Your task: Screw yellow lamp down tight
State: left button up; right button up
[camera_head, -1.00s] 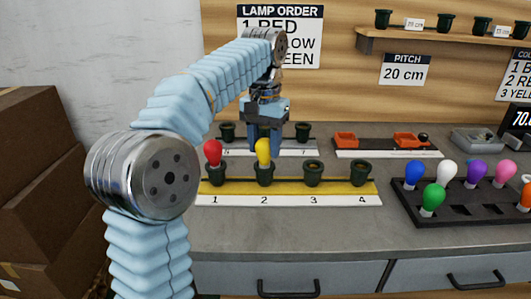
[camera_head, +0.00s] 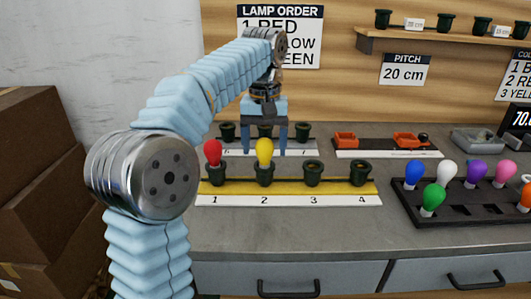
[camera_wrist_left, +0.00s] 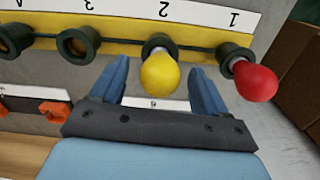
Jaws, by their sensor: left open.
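The yellow lamp (camera_head: 264,152) stands upright in the socket (camera_head: 264,175) above number 2 on the yellow strip (camera_head: 290,188). My left gripper (camera_head: 264,150) is open, its two fingers spread behind the lamp and apart from each other. In the left wrist view the yellow lamp (camera_wrist_left: 160,73) shows between the spread fingers of the left gripper (camera_wrist_left: 163,80), with clear gaps on both sides. Whether the lamp is fully seated cannot be told. The red lamp (camera_head: 213,152) sits in socket 1, also in the wrist view (camera_wrist_left: 254,82). My right gripper is not in view.
Sockets 3 (camera_head: 313,172) and 4 (camera_head: 361,172) are empty. A back row of dark sockets (camera_head: 303,131) stands behind the gripper. A black tray (camera_head: 462,212) with several coloured lamps is at the right. Orange parts (camera_head: 346,140) lie on a strip behind.

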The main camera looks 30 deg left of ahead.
pick_arm(q)
jog(key=n, duration=0.9)
jog(key=shift+n, duration=0.3)
jog(key=n, duration=0.9)
jog(key=shift+c, duration=0.4)
jog(key=c, duration=0.9)
jog(key=m, duration=0.4)
jog(key=shift+m, duration=0.4)
